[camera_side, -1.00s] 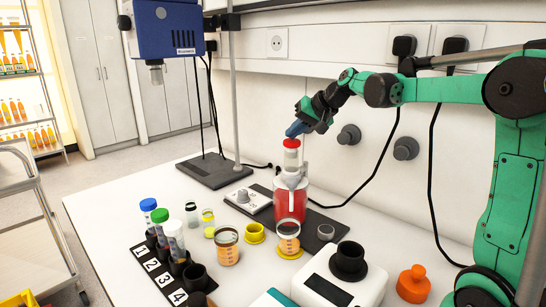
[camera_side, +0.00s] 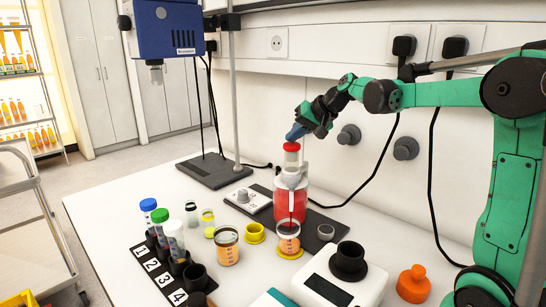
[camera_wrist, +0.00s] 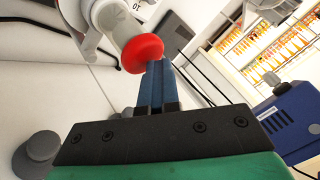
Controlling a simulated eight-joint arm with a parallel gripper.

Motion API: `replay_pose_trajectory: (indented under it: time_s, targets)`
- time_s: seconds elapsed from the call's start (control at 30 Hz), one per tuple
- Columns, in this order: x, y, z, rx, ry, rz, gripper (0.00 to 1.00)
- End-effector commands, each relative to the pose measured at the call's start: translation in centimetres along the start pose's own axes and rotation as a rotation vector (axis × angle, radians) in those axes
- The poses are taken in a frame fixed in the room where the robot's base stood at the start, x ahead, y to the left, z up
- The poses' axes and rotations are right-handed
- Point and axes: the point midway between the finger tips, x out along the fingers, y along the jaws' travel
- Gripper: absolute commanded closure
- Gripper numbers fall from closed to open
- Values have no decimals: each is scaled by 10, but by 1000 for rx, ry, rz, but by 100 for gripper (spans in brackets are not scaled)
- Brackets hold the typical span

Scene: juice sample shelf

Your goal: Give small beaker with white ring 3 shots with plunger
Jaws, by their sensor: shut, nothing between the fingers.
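The plunger is a red knob (camera_side: 292,146) on top of a dispenser bottle (camera_side: 291,200) of red liquid. My gripper (camera_side: 295,132) is shut and empty, with its blue fingertips on or just above the knob. In the wrist view the shut fingers (camera_wrist: 155,85) reach the edge of the red knob (camera_wrist: 142,53); I cannot tell how firmly they touch. A small beaker (camera_side: 288,230) with a pale rim and orange-red contents stands in front of the bottle, under its spout, on a yellow ring. A thin red streak shows above it.
Another beaker with orange contents (camera_side: 227,246) and an empty yellow ring (camera_side: 255,233) stand to the left. A rack of capped tubes (camera_side: 165,271) is at front left. A white scale (camera_side: 340,280) and an orange bottle (camera_side: 413,284) are at front right.

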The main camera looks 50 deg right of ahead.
Motion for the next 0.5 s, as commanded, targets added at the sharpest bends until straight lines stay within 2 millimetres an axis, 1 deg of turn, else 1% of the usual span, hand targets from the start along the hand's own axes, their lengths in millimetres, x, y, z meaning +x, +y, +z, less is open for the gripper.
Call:
replay_pose_trajectory:
  time_s: [0.13, 0.5]
  targets:
    - [-2, -2, -1, -1, -2, 0, 100]
    - [-16, -12, -12, 0, -1, 0, 100]
